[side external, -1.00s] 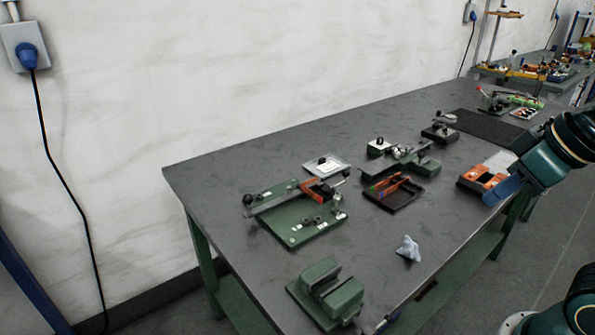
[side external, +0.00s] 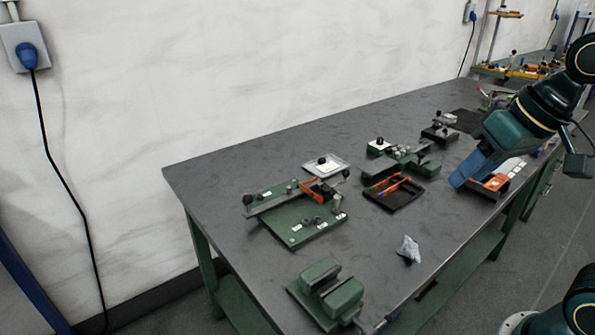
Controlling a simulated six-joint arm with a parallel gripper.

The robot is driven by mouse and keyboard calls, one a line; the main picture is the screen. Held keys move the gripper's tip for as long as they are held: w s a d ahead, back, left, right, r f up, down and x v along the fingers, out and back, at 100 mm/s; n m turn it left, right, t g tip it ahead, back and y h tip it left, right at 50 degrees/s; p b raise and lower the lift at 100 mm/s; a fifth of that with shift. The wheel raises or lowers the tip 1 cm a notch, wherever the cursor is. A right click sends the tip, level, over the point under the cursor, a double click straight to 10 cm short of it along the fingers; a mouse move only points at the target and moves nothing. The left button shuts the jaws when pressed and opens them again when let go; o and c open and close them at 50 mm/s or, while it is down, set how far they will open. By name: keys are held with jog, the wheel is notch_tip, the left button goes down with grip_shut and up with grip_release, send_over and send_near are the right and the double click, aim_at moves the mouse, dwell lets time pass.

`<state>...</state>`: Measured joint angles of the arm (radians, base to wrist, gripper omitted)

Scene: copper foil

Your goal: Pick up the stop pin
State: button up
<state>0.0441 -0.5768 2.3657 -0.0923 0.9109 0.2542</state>
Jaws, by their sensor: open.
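My gripper (side external: 461,182) is at the right, a blue end on the dark teal arm. It hangs over the left part of an orange and white box (side external: 497,182) and partly hides it. I see nothing held in it, but its fingers are hard to make out. I cannot single out the stop pin at this size.
A dark tray (side external: 405,205) with orange-handled tools lies left of my gripper. A green slide fixture (side external: 425,168) stands behind it. A green vise (side external: 331,293) is at the front, a crumpled cloth (side external: 408,249) near the front edge. The table's left end (side external: 210,185) is clear.

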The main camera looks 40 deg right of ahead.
jog(key=w+r+m+g, duration=0.1)
jog(key=w+m, duration=0.4)
jog(key=w, duration=0.4)
jog(key=m+g+y, duration=0.3)
jog(key=m+y, duration=0.1)
jog(key=m, duration=0.9)
send_over(338, 196)
jog(key=d, duration=0.5)
notch_tip(338, 196, down, 14)
jog(key=shift+s+a+f, duration=0.15)
jog(key=shift+s+f, duration=0.1)
jog(key=shift+f, duration=0.1)
jog(key=shift+x, duration=4.3)
jog(key=shift+f, duration=0.1)
